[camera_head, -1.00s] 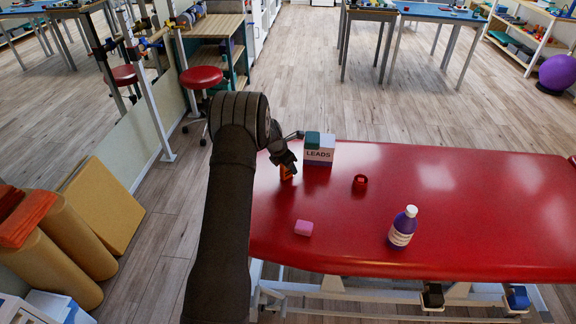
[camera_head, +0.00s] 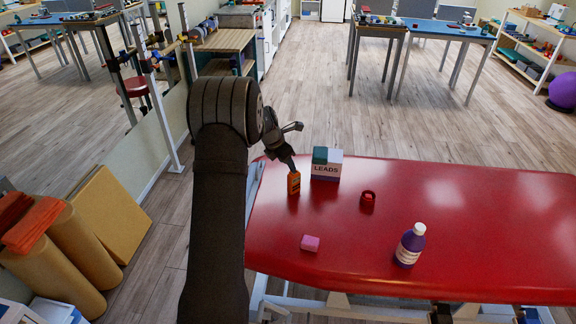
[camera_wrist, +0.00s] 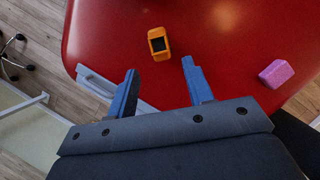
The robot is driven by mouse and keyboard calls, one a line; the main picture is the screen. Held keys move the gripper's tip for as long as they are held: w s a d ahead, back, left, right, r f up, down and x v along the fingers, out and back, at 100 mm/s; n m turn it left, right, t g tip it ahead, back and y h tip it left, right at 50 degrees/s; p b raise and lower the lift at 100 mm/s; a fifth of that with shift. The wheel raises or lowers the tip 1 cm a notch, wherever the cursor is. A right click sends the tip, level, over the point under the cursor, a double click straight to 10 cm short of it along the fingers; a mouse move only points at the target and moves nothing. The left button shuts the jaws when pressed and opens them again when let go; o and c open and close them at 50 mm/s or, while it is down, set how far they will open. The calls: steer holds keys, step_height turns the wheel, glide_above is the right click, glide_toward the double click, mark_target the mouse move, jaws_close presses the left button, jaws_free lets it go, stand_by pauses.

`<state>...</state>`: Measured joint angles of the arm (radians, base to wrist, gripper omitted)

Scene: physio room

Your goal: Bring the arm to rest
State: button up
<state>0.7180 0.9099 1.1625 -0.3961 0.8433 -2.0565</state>
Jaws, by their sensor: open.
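My gripper (camera_wrist: 160,92) is open and empty in the wrist view, its two blue-grey fingers spread apart. In the head view my gripper (camera_head: 289,160) is at the left end of the red treatment table (camera_head: 470,215), above and beside an orange item (camera_head: 294,183). In the wrist view the orange item (camera_wrist: 158,44) stands on the red top beyond the fingertips, with a dark opening or face on its upper side. My arm (camera_head: 215,210) reaches up through the left middle of the head view.
A LEADS box (camera_head: 326,164) stands just right of the orange item. A red kettlebell-like object (camera_head: 367,198), pink block (camera_head: 310,243) and purple bottle (camera_head: 410,245) are on the table. Tan rolls (camera_head: 80,245) and a yellow pad (camera_head: 112,223) stand left. The table's right half is clear.

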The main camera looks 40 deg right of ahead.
mark_target(295, 173)
steer(key=shift+f, duration=0.1)
steer(key=x, duration=1.2)
steer(key=shift+f, duration=0.1)
step_height(295, 173, up, 2)
steer(key=shift+r, duration=0.65)
